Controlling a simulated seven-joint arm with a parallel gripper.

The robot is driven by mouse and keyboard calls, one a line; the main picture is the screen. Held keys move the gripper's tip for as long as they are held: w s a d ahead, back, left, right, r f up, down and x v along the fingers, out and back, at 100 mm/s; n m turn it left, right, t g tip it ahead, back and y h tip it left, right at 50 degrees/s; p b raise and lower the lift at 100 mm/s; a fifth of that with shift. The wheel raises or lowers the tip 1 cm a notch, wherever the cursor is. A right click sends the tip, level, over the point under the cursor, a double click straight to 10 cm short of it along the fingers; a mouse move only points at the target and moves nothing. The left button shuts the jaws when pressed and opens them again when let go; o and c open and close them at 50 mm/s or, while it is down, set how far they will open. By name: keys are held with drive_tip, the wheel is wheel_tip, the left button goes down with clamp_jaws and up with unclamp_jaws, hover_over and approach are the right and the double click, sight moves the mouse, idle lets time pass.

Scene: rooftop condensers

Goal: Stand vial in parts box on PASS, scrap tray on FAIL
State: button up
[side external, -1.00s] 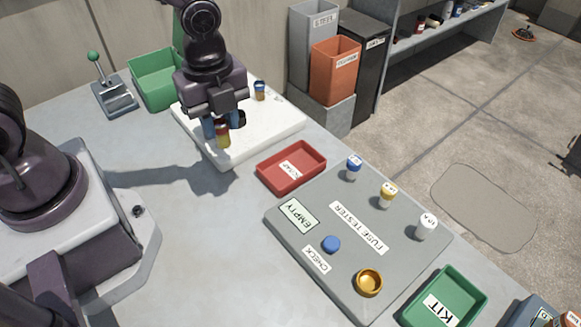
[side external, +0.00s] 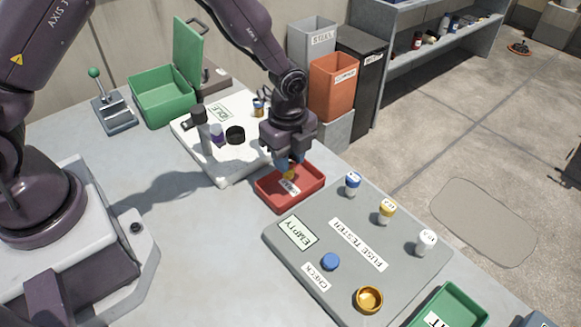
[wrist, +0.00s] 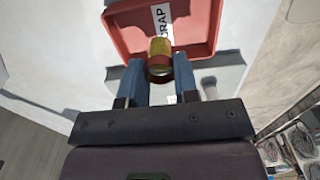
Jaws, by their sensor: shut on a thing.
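My gripper (side external: 285,167) is shut on a vial (side external: 289,174) with a yellow body and a dark red band, over the red scrap tray (side external: 318,188). In the wrist view my gripper's blue fingers (wrist: 160,66) clasp the vial (wrist: 159,50) from both sides, near one rim of the tray (wrist: 118,28). I cannot tell whether the vial touches the tray floor. A green box (side external: 160,105) with its lid raised stands at the back left; it bears no readable label. The fuse tester (side external: 300,262) shows EMPTY.
A white board (side external: 222,175) carries an IDLE display, a grey post, a purple-marked vial (side external: 217,134) and a black ring (side external: 235,135). Blue, yellow and white capped vials stand on the tester. A green kit tray (side external: 450,306) is at front right. A lever (side external: 100,90) stands at far left.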

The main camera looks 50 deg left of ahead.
drive_tip(key=shift+w+f, duration=0.15)
drive_tip(key=shift+f, duration=0.8)
drive_tip(key=shift+w+f, duration=0.1)
drive_tip(key=shift+f, duration=0.8)
drive_tip(key=shift+f, duration=0.15)
drive_tip(key=o, duration=0.9)
